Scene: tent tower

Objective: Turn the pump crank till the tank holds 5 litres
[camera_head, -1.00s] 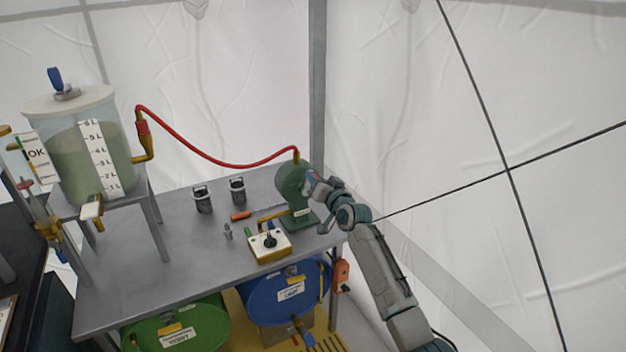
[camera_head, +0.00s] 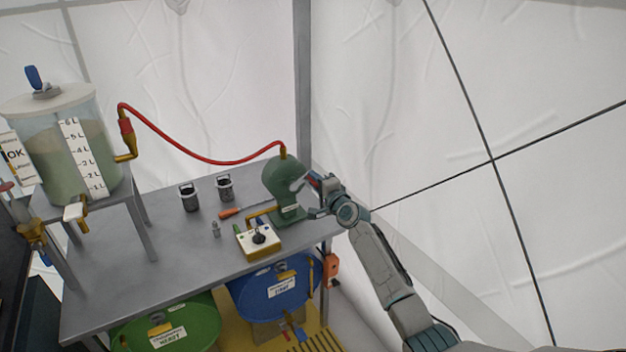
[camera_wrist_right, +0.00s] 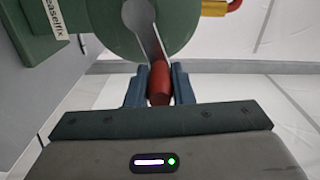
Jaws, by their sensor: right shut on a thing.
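The clear tank (camera_head: 50,172) stands on a raised stand at the left in the head view, with greenish liquid in it. The liquid's top lies near the 5 L mark of its white scale (camera_head: 82,155); I cannot read it exactly. A red hose (camera_head: 190,152) links the tank to the green pump (camera_head: 281,180) at the table's right end. My right gripper (camera_head: 314,184) is beside the pump. In the right wrist view its fingers (camera_wrist_right: 159,88) are shut on the red crank handle (camera_wrist_right: 160,78), at the end of a grey crank arm (camera_wrist_right: 149,28). My left gripper is out of view.
A box with a black knob (camera_head: 259,238) stands in front of the pump. Two dark canisters (camera_head: 189,198), a screwdriver (camera_head: 230,213) and a small grey piece (camera_head: 216,230) are on the grey table (camera_head: 165,270). Green (camera_head: 190,325) and blue (camera_head: 270,295) drums are below.

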